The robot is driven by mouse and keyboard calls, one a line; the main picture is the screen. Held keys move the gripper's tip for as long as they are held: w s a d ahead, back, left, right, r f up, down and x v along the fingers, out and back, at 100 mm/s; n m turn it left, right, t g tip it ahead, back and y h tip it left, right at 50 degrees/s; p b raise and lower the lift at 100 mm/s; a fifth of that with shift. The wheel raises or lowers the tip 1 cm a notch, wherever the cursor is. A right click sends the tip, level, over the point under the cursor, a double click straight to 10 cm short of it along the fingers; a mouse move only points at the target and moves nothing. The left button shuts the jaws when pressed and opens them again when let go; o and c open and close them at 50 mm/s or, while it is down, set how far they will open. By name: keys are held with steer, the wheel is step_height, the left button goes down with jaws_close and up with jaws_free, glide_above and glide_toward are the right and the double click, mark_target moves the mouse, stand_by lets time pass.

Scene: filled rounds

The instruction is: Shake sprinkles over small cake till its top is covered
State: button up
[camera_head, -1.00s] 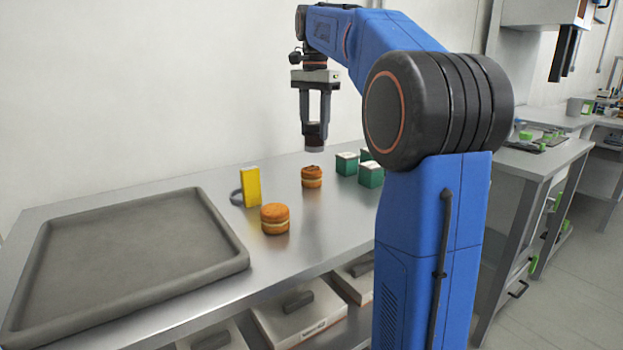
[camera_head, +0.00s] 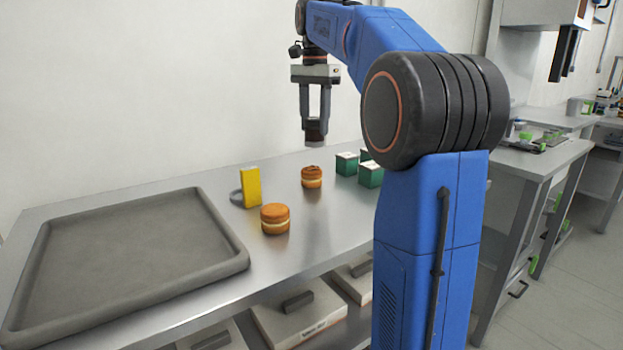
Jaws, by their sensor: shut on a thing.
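My gripper (camera_head: 316,122) points down above the table, shut on a small dark shaker (camera_head: 316,138). Only the shaker's lower part shows below the fingers. The small cake (camera_head: 312,178), a round orange-brown cake with a pale middle band, stands on the table below the shaker, with a clear gap between them. Its top has some dark marks; I cannot tell how much of it is covered. A second, larger round cake (camera_head: 275,219) with a pale band stands nearer, its top plain orange.
A yellow block (camera_head: 251,187) stands left of the cakes, with a grey ring (camera_head: 236,197) beside it. Green boxes with white tops (camera_head: 370,175) stand to the right. A large grey tray (camera_head: 217,212) fills the table's left part. Bare metal lies around the cakes.

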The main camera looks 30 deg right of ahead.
steer(key=shift+r, duration=1.85)
steer(key=shift+s, duration=0.1)
